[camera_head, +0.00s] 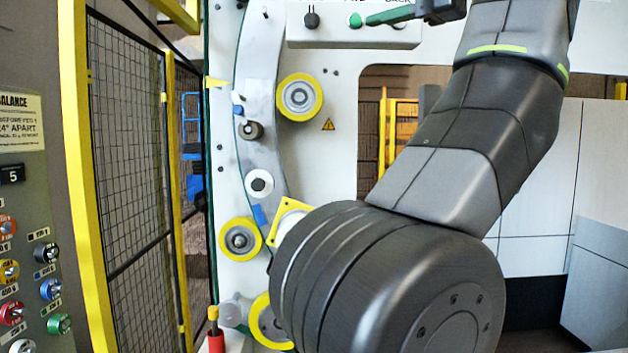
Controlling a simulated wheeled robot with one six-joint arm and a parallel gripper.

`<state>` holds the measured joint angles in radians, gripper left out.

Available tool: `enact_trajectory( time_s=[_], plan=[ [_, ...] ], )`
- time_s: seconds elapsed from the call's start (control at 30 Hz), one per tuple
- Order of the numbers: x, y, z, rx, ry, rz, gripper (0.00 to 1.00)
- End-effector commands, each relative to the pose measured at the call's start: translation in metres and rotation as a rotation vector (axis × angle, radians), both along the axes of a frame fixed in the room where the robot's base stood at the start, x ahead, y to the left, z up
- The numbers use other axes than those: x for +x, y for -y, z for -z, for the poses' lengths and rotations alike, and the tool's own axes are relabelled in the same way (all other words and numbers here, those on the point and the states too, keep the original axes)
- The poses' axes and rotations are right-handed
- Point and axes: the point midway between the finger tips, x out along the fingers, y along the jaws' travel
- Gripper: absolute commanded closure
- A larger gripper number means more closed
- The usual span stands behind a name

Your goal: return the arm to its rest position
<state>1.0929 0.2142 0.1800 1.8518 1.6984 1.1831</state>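My arm fills the right half of the view, with a large dark joint in the lower middle and a grey link rising to the upper right. My gripper (385,17) is at the top edge, partly cut off by the frame. Its green finger points left at a green button (355,20) on a white control box (334,35). I cannot tell whether the fingertip touches the button. I also cannot tell whether the fingers are open or shut. Nothing held is visible.
A white machine panel (335,155) with yellow-rimmed rollers (299,97) stands behind my arm. A yellow-framed mesh fence (128,150) is on the left. A grey panel of coloured knobs (28,215) is at the left edge. A black knob (311,20) sits beside the green button.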

Motion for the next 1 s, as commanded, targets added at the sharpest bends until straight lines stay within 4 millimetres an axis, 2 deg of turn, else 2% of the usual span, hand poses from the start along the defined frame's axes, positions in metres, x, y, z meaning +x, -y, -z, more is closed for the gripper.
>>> enact_trajectory(
  time_s=[0.3,1.0],
  plan=[
    [0.021,-0.024,0.000,-0.001,0.001,-0.005,0.45],
    [0.062,-0.064,0.000,0.001,0.001,-0.002,0.45]
  ],
)
